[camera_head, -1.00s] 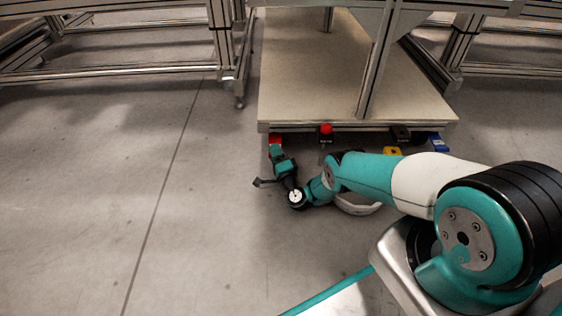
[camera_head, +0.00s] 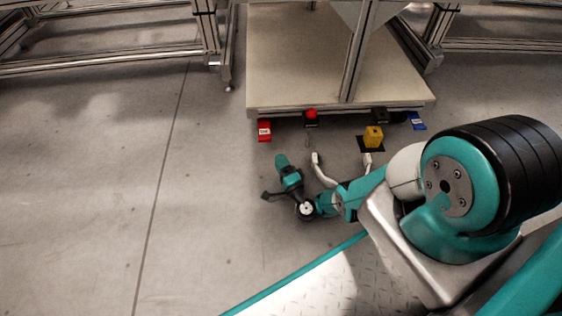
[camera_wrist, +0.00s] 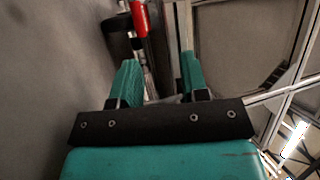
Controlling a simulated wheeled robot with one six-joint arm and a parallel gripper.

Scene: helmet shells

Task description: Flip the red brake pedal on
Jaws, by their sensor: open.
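The red brake pedal (camera_head: 264,130) sticks out from the front left edge of the low platform (camera_head: 330,70), near the floor. It has a white label; whether it is pressed or flipped I cannot tell. My gripper (camera_head: 281,160) is below and slightly right of it in the head view, apart from it. In the wrist view the two teal fingers of my gripper (camera_wrist: 160,62) stand apart with nothing held between them. A red part (camera_wrist: 139,18), likely the pedal, shows beyond the left finger.
A red button on a black box (camera_head: 311,118) sits right of the pedal. A yellow block (camera_head: 373,136), a black box (camera_head: 380,116) and a blue pedal (camera_head: 417,121) lie farther right. The floor at left is clear.

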